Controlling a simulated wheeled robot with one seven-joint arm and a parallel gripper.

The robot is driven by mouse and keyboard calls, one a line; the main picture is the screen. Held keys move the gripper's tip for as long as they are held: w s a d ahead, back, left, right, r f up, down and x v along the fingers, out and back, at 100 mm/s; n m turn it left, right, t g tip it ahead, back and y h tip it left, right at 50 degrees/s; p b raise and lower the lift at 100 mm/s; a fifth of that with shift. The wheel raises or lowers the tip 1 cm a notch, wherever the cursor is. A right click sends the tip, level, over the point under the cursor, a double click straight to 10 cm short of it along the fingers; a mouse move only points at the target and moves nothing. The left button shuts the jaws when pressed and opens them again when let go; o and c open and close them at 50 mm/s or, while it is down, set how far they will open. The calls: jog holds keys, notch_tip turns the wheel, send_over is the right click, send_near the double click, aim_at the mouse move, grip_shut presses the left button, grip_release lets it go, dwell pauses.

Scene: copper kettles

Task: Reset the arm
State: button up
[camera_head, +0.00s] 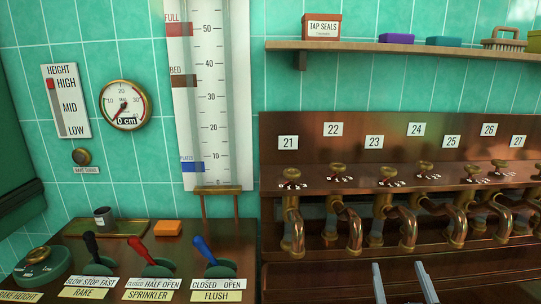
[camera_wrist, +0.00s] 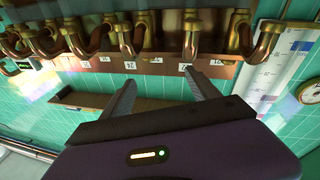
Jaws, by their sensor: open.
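My gripper (camera_head: 400,268) shows at the bottom of the head view as two grey fingers, apart, with nothing between them. It is below and in front of the brass taps, near the tap numbered 24 or 25. In the wrist view my gripper (camera_wrist: 160,74) is also open and empty, its fingers pointing toward the tap wall, which appears upside down. The rest of my arm is out of the head view. I cannot tell whether the fingers touch the wooden ledge behind them.
A row of brass taps (camera_head: 349,228) juts from a wooden panel (camera_head: 300,130). A shelf (camera_head: 400,47) above holds a tap seals box (camera_head: 321,27). Left are three levers on a wooden console (camera_head: 200,262), a tall scale board (camera_head: 211,95) and a dial (camera_head: 125,104).

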jog(key=s+a+f+g+y, duration=0.1)
jog(key=s+a+f, duration=0.1)
jog(key=s, duration=1.2)
jog(key=s+a+f+g+y, duration=0.1)
jog(key=s+f, duration=0.3)
jog(key=s, duration=0.9)
jog(key=s+a+f+g+y, duration=0.1)
jog(key=s+a+f+g, duration=0.1)
jog(key=s, duration=1.2)
jog(key=shift+s+a+f+g, duration=0.3)
jog(key=shift+a+f, duration=0.45)
jog(key=shift+a, duration=0.05)
jog(key=shift+s+f, duration=0.1)
jog(key=shift+s, duration=0.05)
jog(key=shift+c, duration=0.4)
